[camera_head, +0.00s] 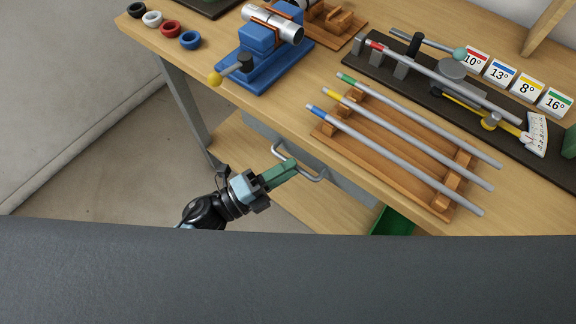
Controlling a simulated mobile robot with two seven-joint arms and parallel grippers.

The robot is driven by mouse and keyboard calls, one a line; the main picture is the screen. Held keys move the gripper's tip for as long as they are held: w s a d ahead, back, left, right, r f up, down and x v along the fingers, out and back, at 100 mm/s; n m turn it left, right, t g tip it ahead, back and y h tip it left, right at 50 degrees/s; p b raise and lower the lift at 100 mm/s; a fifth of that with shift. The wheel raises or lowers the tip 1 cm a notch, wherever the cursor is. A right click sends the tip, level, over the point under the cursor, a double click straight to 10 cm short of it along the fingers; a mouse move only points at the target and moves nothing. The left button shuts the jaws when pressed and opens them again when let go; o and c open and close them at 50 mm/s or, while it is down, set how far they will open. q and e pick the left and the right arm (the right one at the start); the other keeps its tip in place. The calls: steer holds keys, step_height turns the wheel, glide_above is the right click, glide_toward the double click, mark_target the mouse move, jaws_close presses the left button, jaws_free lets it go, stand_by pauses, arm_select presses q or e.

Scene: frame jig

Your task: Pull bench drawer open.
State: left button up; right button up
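The bench drawer (350,188) shows as a grey front under the near edge of the wooden bench top. It looks shut, though the bench top and my gripper hide part of it. Its handle (313,178) is a pale metal bar on two posts, standing out from the front. My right gripper is not in view.
The bench top (290,115) holds a blue clamp fixture (262,62), a wooden rack (380,152) with three rods, and a dark measuring jig (400,70). A green bin (392,222) sits below the bench. The floor (80,70) left of the bench is clear.

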arm_select(q)
steer(key=shift+w+d+r, duration=0.1)
steer(key=shift+w+d, duration=0.1)
steer(key=shift+d, duration=0.15)
steer(key=shift+c, duration=0.2)
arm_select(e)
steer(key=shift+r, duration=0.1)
arm_select(q)
jaws_close()
